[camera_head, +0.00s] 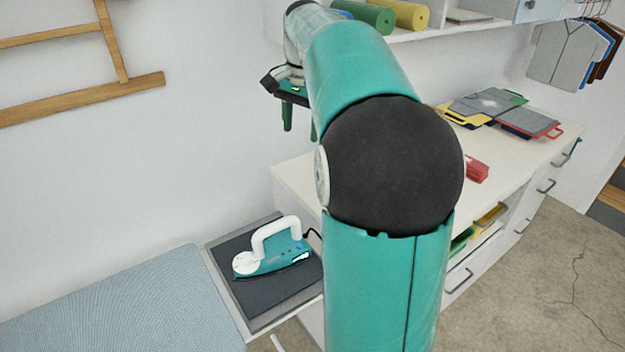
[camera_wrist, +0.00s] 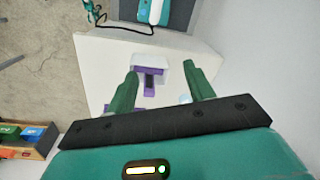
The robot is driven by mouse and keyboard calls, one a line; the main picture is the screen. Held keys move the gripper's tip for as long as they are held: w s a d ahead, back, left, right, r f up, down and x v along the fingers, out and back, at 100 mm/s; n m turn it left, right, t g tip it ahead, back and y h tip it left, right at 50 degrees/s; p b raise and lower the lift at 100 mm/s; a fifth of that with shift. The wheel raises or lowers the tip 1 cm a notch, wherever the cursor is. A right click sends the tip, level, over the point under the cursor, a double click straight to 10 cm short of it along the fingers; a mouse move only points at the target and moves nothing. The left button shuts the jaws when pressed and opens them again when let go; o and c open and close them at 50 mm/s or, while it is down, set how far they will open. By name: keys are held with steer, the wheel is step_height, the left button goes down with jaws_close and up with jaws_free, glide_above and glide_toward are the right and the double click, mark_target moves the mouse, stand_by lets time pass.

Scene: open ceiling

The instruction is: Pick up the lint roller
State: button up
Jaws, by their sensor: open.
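In the wrist view, a white and purple item with a dark middle part (camera_wrist: 150,83), which looks like the lint roller, lies on the white counter top. My gripper (camera_wrist: 160,72) is open, with its two green fingers apart on either side of the item in the picture. No contact shows. In the head view, my gripper (camera_head: 300,120) points down above the left end of the counter. The item does not show in the head view; my arm covers much of that area.
A teal and white iron (camera_head: 272,250) stands on a dark pad (camera_head: 255,292) beside the counter (camera_head: 295,178); its cord runs close by. Folded clothes (camera_head: 490,108) and a red item (camera_head: 477,168) lie further right. A shelf (camera_head: 450,28) with rolls hangs above.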

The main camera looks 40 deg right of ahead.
steer(key=d+m, duration=0.1)
steer(key=d, duration=0.3)
steer(key=d+f+m, duration=0.1)
steer(key=d+m, duration=0.1)
steer(key=d, duration=0.2)
steer(key=d+f+m+y, duration=0.1)
steer(key=d, duration=0.3)
steer(key=shift+s+d+f+m+g, duration=0.15)
steer(key=shift+s+d+m+g, duration=0.15)
steer(key=shift+g, duration=0.1)
steer(key=f, duration=1.4)
steer(key=shift+s+a, duration=0.1)
steer(key=shift+a, duration=0.25)
steer(key=shift+r, duration=0.1)
steer(key=c, duration=1.1)
